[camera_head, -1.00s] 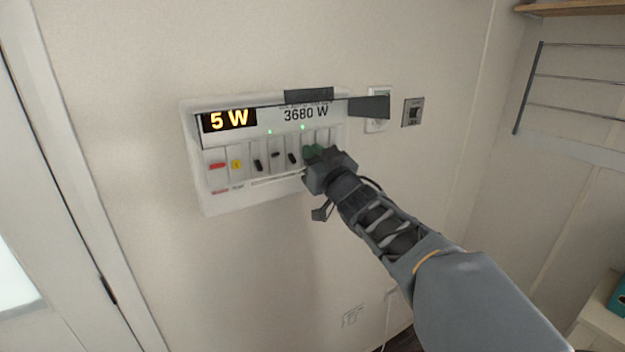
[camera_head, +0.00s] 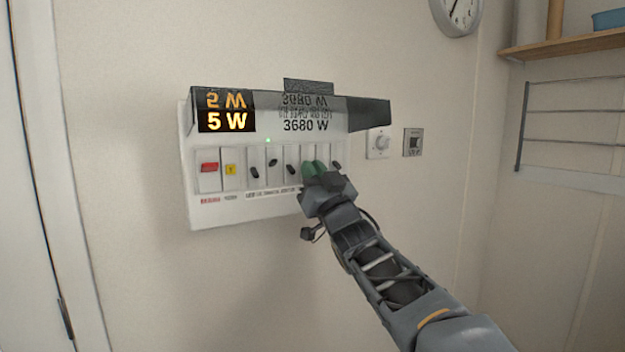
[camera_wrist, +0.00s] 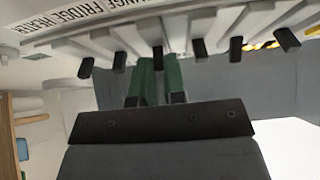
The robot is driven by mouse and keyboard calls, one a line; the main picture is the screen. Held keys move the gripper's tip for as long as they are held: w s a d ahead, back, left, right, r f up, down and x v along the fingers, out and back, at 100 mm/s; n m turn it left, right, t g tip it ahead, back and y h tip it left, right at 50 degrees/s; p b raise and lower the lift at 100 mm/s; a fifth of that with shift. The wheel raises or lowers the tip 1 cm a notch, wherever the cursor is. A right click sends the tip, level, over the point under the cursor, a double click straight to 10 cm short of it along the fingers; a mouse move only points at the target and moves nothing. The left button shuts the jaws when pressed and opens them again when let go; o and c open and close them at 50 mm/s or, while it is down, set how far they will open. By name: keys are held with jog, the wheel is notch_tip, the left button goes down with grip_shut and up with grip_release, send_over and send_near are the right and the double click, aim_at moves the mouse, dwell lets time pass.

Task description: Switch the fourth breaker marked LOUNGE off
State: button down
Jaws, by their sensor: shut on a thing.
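The white breaker panel (camera_head: 240,212) is on the wall, with a row of black levers below its clear cover. To the left of my gripper are three levers (camera_head: 255,173), (camera_head: 273,162), (camera_head: 291,169), and a further lever (camera_head: 337,166) shows to its right. My gripper (camera_head: 314,169), with green fingers, is at the fourth breaker. In the wrist view my fingers (camera_wrist: 158,75) are close together on either side of a black lever (camera_wrist: 158,55), shut on it. The labels there are upside down; FRIDGE and HEATER read clearly, LOUNGE partly. The lever's setting is hidden.
The tinted clear cover (camera_head: 360,112) is raised and sticks out above my gripper. A red switch (camera_head: 209,167), a yellow button (camera_head: 231,170) and a 5 W display (camera_head: 227,122) are at the panel's left. A dial (camera_head: 379,143) and a switch plate (camera_head: 413,142) are to the right.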

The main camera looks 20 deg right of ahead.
jog(key=c, duration=1.2)
grip_release()
jog(key=b+v, duration=0.2)
jog(key=v, duration=1.2)
jog(key=shift+r+b, duration=0.1)
jog(key=shift+b, duration=0.25)
